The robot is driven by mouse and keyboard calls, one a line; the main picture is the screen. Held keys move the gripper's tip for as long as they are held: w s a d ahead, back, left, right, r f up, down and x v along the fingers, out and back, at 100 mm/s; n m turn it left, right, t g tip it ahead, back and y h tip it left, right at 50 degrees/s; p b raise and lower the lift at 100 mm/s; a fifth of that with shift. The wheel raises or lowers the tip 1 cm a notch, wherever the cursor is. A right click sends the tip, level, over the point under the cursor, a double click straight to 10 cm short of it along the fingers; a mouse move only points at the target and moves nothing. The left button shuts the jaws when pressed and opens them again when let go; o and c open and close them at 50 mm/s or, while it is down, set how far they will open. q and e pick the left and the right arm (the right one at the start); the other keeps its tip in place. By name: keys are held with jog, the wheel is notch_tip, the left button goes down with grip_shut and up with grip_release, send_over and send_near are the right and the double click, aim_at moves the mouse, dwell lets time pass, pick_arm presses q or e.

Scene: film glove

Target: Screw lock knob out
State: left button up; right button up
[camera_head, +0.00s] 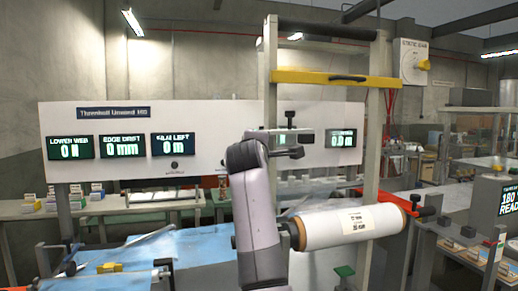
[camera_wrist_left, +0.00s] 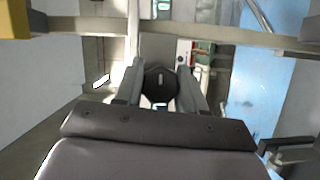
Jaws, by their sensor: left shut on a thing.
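My left gripper (camera_head: 290,142) is raised in the middle of the head view, in front of the upright frame and the white panel. In the left wrist view its two fingers (camera_wrist_left: 160,92) close on a dark, many-sided knob (camera_wrist_left: 160,80), one finger on each side. The knob has a small pale mark in its middle. In the head view my gripper and arm largely hide the spot where it grips. A small black T-shaped piece (camera_head: 290,118) stands just above the gripper; I cannot tell whether it belongs to the knob. My right gripper is not in view.
A white film roll (camera_head: 325,228) lies across the frame, right of my forearm. A yellow bar (camera_head: 335,78) crosses the frame above. The white panel (camera_head: 200,115) carries dark displays. Blue sheet (camera_head: 130,262) covers the bench at lower left. A red bracket (camera_head: 395,202) is by the roll's right end.

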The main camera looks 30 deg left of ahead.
pick_arm(q)
jog(key=shift+d+n, duration=0.1)
jog(key=shift+n, duration=0.5)
jog(key=shift+r+t, duration=0.15)
jog(key=shift+t, duration=0.15)
jog(key=o, duration=0.9)
jog(key=shift+o, duration=0.8)
jog(key=shift+w, duration=0.2)
jog(key=shift+s, duration=0.15)
